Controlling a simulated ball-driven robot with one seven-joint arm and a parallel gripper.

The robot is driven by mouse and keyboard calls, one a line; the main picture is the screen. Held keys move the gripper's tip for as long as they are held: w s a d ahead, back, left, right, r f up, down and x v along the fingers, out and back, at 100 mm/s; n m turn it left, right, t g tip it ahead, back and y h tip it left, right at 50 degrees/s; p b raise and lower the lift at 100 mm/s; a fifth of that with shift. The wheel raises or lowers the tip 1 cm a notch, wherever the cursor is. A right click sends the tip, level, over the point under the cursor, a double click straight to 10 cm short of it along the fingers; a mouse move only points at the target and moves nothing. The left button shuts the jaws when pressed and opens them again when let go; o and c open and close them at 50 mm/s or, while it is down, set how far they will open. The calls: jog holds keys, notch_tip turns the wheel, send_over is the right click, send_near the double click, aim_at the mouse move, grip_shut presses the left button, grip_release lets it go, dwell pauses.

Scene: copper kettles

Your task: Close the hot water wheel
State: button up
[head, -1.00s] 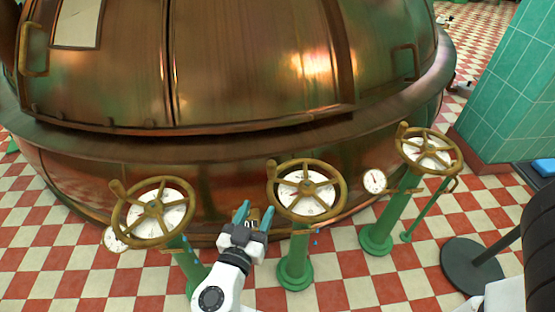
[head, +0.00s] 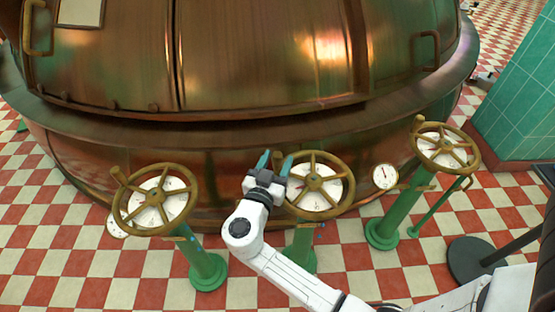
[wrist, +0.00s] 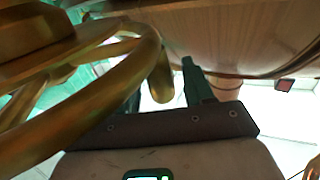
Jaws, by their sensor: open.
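Three brass handwheels over white dials stand on green posts before the copper kettle: a left wheel (head: 122,212), a middle wheel (head: 345,203) and a right wheel (head: 477,150). Small blue marks show by the left and middle wheels; I cannot read which is hot water. My gripper (head: 275,163) is open at the upper left rim of the middle wheel, its teal fingers pointing away from me. In the wrist view a brass wheel rim (wrist: 105,95) fills the left, and its handle peg (wrist: 161,78) appears between the fingers. Contact cannot be told.
The copper kettle (head: 250,70) and its ledge rise close behind the wheels. A small gauge (head: 385,176) sits between the middle and right wheels. A dark round stand base (head: 466,262) is at the lower right. Checkered floor is free in front.

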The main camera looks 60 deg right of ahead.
jog(key=shift+w+d, duration=0.1)
jog(key=shift+d, duration=0.3)
grip_shut()
dwell(0.4)
